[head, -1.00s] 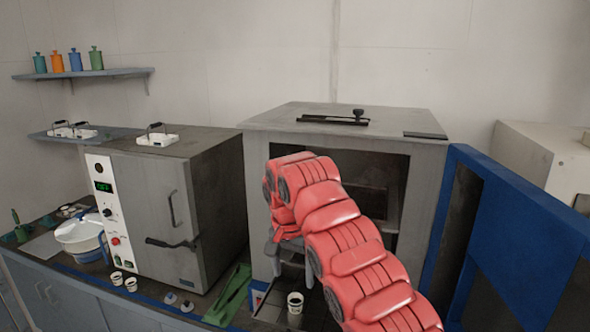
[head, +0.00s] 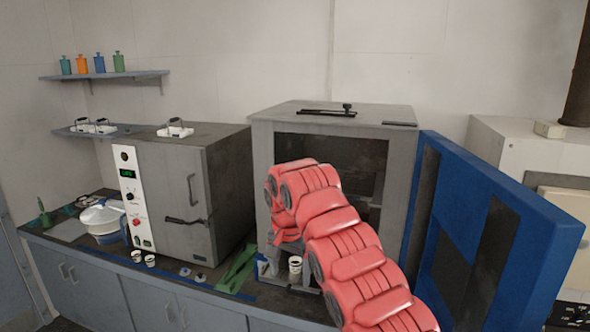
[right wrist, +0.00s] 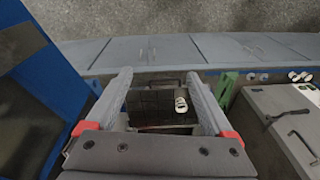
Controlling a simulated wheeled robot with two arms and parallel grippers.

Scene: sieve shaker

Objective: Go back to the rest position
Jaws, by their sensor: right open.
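My right arm, in red padded segments, reaches in from the lower right in the head view. Its gripper (head: 272,262) is mostly hidden behind the arm, low in front of the open grey chamber (head: 262,135). In the right wrist view my right gripper (right wrist: 158,75) shows two grey fingers spread wide apart, with nothing between their tips. A small white cup (head: 295,264) stands below the chamber opening, close to the arm. It also shows in the right wrist view (right wrist: 181,104). My left gripper is in no view.
The blue door (head: 480,230) stands open right of the chamber. A grey oven (head: 220,185) stands left, with small cups (head: 150,260) and a white bowl (head: 100,217) on the counter. A green tool (head: 238,268) lies between oven and chamber. Shelves hold bottles (head: 98,64).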

